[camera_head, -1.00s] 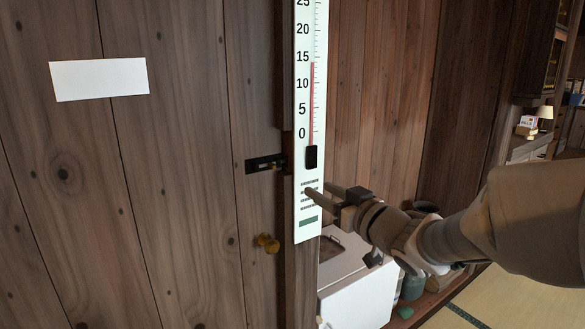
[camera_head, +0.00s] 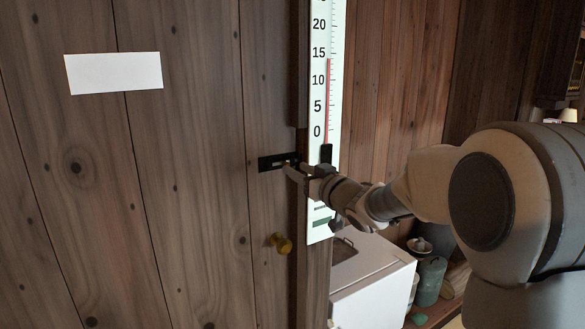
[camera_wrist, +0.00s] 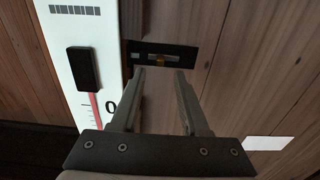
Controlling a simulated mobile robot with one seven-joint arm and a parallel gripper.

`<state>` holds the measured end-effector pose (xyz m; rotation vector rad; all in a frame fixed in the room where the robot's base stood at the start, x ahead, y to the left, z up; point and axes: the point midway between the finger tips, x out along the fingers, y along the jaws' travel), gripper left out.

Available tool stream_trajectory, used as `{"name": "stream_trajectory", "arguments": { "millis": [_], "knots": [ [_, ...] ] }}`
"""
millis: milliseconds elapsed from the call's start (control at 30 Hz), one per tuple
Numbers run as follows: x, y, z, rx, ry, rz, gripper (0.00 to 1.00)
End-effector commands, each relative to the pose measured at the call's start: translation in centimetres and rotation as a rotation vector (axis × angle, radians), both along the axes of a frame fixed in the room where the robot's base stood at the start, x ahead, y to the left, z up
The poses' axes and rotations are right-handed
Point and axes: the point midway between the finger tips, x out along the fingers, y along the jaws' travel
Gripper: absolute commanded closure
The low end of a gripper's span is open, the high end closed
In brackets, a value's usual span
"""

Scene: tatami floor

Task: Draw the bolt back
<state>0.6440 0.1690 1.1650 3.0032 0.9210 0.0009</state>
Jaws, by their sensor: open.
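The bolt (camera_head: 270,163) is a small black plate with a slot, set on the dark wooden door (camera_head: 185,190) beside the frame post. In the wrist view the bolt (camera_wrist: 178,52) shows a small brass knob (camera_wrist: 160,61) in its slot. My gripper (camera_head: 292,170) is at the right end of the bolt plate in the head view. In the wrist view my gripper (camera_wrist: 160,74) is open, its two fingers parallel and pointing at the plate, with the brass knob between the lines of the fingertips. I cannot tell whether the tips touch anything.
A tall white thermometer board (camera_head: 325,120) hangs just right of the bolt, close to my wrist. A brass door knob (camera_head: 281,243) sticks out below. A white label (camera_head: 113,73) is on the door. A white box (camera_head: 375,275) and a green jar (camera_head: 430,282) stand below right.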

Motion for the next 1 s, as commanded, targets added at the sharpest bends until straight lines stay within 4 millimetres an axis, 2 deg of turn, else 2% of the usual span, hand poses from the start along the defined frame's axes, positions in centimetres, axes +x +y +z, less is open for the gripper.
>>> {"name": "stream_trajectory", "arguments": {
  "millis": [100,300,633,667,900,1000],
  "knots": [
    [1.5,1.1,-0.1,0.000,0.000,0.001,0.55],
    [2.9,1.9,0.0,0.000,0.001,-0.001,0.55],
    [3.1,2.1,0.0,0.000,0.001,-0.001,0.55],
    [3.1,2.1,0.0,0.000,0.001,-0.001,0.57],
    [3.1,2.0,0.0,0.000,0.001,-0.001,1.00],
    [3.1,2.0,0.0,-0.001,0.001,-0.001,1.00]
  ]
}}
